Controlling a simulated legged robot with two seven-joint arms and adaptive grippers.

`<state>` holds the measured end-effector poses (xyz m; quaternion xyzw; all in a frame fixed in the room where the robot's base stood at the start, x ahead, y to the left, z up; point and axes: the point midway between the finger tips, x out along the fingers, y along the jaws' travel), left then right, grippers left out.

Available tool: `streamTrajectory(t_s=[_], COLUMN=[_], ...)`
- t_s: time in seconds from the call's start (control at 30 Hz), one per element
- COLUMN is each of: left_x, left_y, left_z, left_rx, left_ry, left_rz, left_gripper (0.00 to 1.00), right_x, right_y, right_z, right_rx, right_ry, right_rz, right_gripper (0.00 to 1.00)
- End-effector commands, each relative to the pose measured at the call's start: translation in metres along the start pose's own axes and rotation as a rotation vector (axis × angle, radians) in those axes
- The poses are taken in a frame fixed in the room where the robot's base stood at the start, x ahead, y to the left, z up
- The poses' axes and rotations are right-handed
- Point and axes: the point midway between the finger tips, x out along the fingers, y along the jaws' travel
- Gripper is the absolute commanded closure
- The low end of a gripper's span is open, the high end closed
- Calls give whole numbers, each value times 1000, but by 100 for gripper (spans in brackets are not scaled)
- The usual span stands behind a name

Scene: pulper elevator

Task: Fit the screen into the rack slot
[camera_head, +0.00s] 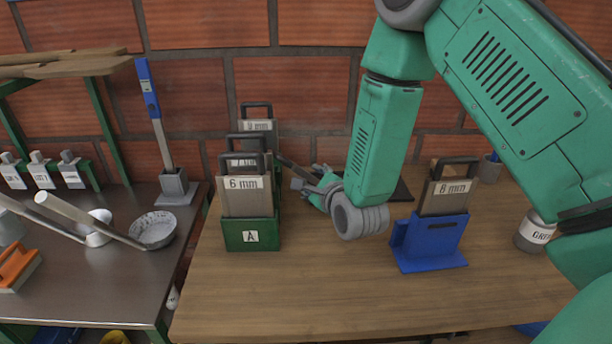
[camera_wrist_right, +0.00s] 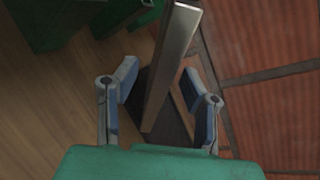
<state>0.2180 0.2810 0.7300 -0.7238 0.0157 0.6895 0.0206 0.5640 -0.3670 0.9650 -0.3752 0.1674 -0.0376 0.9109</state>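A screen labelled 6 mm (camera_head: 245,190), with a dark handle, stands upright in the green rack block marked A (camera_head: 250,234). Two more screens stand behind it; the rear one (camera_head: 257,120) has a label I cannot read surely. Another screen (camera_head: 447,195), which seems labelled 8 mm, stands in a blue holder (camera_head: 432,243) at the right. My right gripper (camera_head: 316,189) is low over the table between them, apart from the blue holder. In the wrist view it (camera_wrist_right: 160,76) is open, with a grey metal bar (camera_wrist_right: 170,65) between its fingers. My left gripper is out of view.
A dark flat mat (camera_head: 401,191) lies partly behind my arm. A grey jar (camera_head: 535,232) stands at the right. The left metal bench (camera_head: 95,275) holds a pan (camera_head: 153,230) and a blue-handled tool (camera_head: 150,95). The front of the wooden table (camera_head: 330,295) is clear. A brick wall closes the back.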

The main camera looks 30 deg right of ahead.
Motion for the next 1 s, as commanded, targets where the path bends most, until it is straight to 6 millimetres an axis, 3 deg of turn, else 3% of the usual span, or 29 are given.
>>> streamTrajectory(t_s=[0.3, 0.63, 0.73, 1.0], left_x=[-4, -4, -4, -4], left_y=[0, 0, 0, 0], left_z=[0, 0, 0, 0], left_rx=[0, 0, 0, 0], left_ry=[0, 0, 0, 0], left_rz=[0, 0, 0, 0], left_gripper=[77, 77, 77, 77], right_x=[43, 50, 50, 50], right_y=[0, 0, 0, 0], right_z=[-2, -3, -3, -3], right_rx=[-4, 0, 0, 0], right_ry=[-2, -1, 0, -1], right_rz=[0, 0, 0, -1], right_gripper=[62, 62, 97, 100])
